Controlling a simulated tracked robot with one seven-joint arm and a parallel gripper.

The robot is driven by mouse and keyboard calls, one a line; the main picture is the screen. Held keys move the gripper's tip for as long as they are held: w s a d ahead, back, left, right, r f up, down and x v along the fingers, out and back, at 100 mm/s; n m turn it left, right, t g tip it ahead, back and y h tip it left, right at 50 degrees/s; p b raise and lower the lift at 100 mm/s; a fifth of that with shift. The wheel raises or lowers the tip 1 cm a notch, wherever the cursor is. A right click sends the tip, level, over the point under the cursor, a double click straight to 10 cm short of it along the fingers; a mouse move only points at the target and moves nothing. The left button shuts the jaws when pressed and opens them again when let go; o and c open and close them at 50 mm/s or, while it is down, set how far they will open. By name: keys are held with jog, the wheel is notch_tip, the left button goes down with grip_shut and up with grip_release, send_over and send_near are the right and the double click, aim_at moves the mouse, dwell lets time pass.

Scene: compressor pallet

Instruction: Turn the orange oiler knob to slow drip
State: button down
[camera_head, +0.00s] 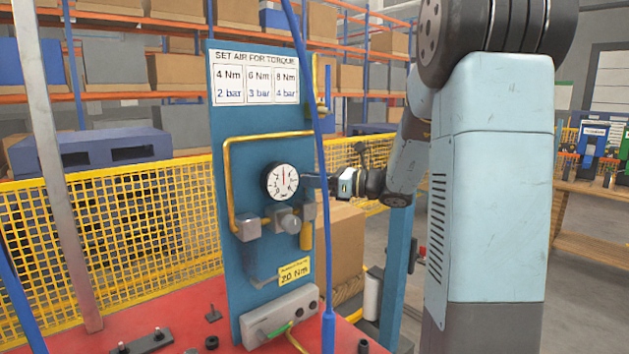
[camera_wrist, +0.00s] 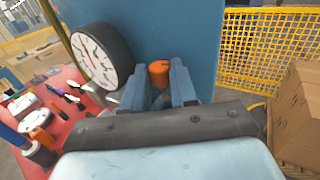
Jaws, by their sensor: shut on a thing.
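The orange oiler knob (camera_wrist: 159,73) shows in the wrist view, between the two blue fingers of my gripper (camera_wrist: 158,84). My gripper is shut on it. In the head view my gripper (camera_head: 318,183) reaches in from the right to the blue panel (camera_head: 235,150), just right of the round white gauge (camera_head: 281,181). The knob is hidden there behind the gripper and gauge. Which way the knob points and any drip marks cannot be made out.
The gauge is close left of my fingers in the wrist view (camera_wrist: 97,56). A yellow pipe (camera_head: 228,170) and a blue hose (camera_head: 318,160) run along the panel. A cardboard box (camera_wrist: 300,110) stands at the right. The red pallet top (camera_head: 180,325) holds loose parts.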

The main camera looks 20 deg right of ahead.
jog(key=shift+s+a+m+t+h, duration=0.15)
jog(key=shift+m+t+h, duration=1)
jog(key=shift+h, duration=0.2)
jog(key=shift+s+a+m+t+h, duration=0.1)
jog(key=shift+m+t+h, duration=0.95)
jog(key=shift+t+h, duration=0.25)
jog(key=c, duration=1.2)
grip_release()
jog(key=shift+o, duration=0.2)
jog(key=shift+s, duration=0.1)
jog(key=v, duration=1.3)
jog(key=shift+s+d, duration=0.25)
